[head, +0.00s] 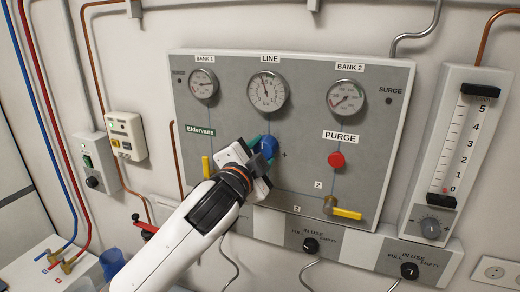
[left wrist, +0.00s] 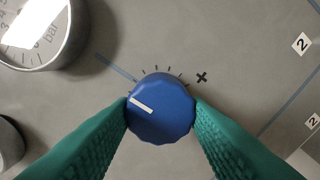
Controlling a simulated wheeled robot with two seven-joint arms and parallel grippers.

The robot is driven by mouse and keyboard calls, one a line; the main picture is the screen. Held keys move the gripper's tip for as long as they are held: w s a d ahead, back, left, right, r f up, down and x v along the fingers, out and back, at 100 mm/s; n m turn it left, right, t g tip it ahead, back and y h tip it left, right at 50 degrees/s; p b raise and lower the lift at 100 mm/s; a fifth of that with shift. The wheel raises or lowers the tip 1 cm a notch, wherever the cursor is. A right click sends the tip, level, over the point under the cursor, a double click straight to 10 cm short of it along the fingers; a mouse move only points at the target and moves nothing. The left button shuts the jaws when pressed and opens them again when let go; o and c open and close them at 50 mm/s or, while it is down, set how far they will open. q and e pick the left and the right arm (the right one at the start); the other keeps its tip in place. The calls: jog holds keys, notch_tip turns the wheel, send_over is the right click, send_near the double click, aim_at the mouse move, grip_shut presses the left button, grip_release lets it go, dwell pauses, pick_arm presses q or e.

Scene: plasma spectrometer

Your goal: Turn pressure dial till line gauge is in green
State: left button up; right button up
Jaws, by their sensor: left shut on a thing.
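The pressure dial (head: 269,146) is a blue knob on the grey panel, below the line gauge. It also shows in the left wrist view as a blue scalloped dial (left wrist: 161,107), its white mark pointing to the upper left, with tick marks and a plus sign around it. My left gripper (head: 262,154) is shut on the dial, one green finger on each side. The line gauge (head: 268,91) is a round white dial labelled LINE; its needle points up and slightly left. Whether the needle lies in a green band is too small to tell. My right gripper is not in view.
The bank 1 gauge (head: 204,84) and bank 2 gauge (head: 346,97) flank the line gauge. A red purge button (head: 336,160) and yellow valve handles (head: 347,213) are on the panel nearby. A flow meter (head: 460,142) stands at the right.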

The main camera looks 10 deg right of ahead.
pick_arm(q)
jog(key=shift+m+p, duration=0.45)
jog(key=shift+m, duration=1.05)
jog(key=o, duration=1)
jog(key=shift+c, duration=0.2)
jog(key=b+v, duration=0.4)
jog(key=v, duration=0.8)
